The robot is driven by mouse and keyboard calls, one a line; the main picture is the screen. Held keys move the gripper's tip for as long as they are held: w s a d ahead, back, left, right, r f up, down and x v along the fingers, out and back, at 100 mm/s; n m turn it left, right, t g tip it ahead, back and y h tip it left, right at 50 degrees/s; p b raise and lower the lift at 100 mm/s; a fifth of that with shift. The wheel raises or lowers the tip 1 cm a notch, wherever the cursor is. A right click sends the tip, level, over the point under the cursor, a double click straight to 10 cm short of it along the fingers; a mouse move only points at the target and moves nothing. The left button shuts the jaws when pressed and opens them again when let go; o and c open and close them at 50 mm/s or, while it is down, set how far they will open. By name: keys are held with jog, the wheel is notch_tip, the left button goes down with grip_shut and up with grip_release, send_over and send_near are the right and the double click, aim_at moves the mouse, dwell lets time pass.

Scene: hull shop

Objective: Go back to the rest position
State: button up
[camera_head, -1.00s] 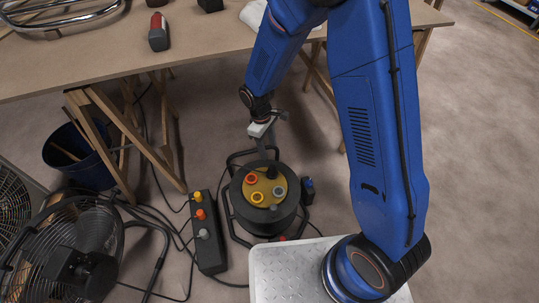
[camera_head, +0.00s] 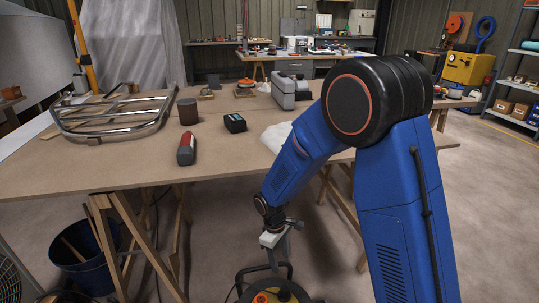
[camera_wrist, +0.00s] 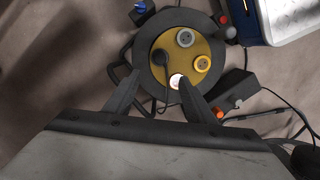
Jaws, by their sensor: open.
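My gripper (camera_head: 277,250) hangs in front of the workbench, above the floor, at the end of my blue arm. In the wrist view its two dark fingers (camera_wrist: 160,98) are spread apart with nothing held between them. Beyond the fingers lies a cable reel (camera_wrist: 146,50) with a yellow face, several coloured sockets and a black plug in one of them. The reel also shows at the bottom edge of the head view (camera_head: 277,293), mostly cut off and partly behind my gripper.
A wooden workbench (camera_head: 120,170) on trestles stands ahead. It holds a chrome rail frame (camera_head: 115,115), a red and grey tool (camera_head: 186,149), a black box (camera_head: 235,123) and a grey case (camera_head: 291,92). A dark bucket (camera_head: 85,270) stands below left. Floor at the right is clear.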

jog(key=s+d+r+m+t+y, duration=0.1)
jog(key=s+d+r+m, duration=0.25)
jog(key=d+r, duration=0.55)
jog(key=s+d+r+m+t, duration=0.15)
jog(key=s+d+r, duration=0.3)
jog(key=r, duration=0.75)
jog(key=s+d+r+m+t, duration=0.1)
jog(key=s+d+r+m, duration=0.2)
jog(key=s, duration=0.5)
jog(key=s+d+r+m+t, duration=0.2)
jog(key=s+d+r+m, duration=0.1)
jog(key=s+d+r, duration=0.2)
jog(key=s+d, duration=0.2)
jog(key=s, duration=0.2)
jog(key=shift+r, duration=0.4)
